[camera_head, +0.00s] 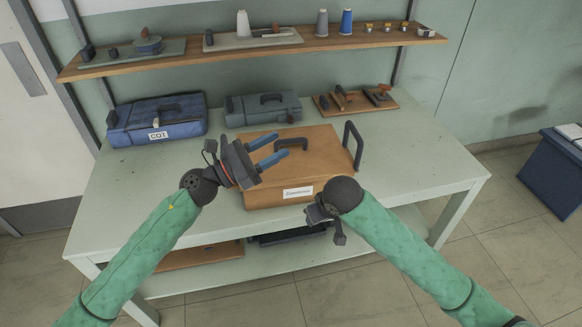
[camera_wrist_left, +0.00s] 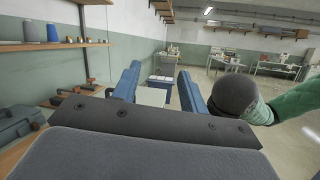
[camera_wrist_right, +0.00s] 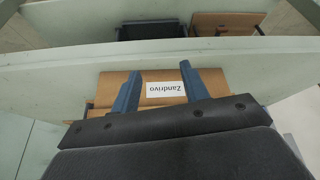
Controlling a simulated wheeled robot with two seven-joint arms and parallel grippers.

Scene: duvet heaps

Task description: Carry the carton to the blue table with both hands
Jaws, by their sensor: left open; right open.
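The carton is a brown box (camera_head: 320,150) with dark handles and a white front label, on the pale green worktable (camera_head: 440,165). Its front and label also show in the right wrist view (camera_wrist_right: 166,89), upside down. My left gripper (camera_head: 281,147) is open, above the carton's left part in the head view, its blue fingers pointing right. I cannot tell its height above the lid. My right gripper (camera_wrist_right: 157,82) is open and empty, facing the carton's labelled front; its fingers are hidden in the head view. A dark blue table (camera_head: 550,175) stands at the right edge.
A blue case (camera_head: 157,120), a grey case (camera_head: 263,108) and a wooden tool tray (camera_head: 356,101) lie behind the carton. Open tiled floor separates the worktable and blue table.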

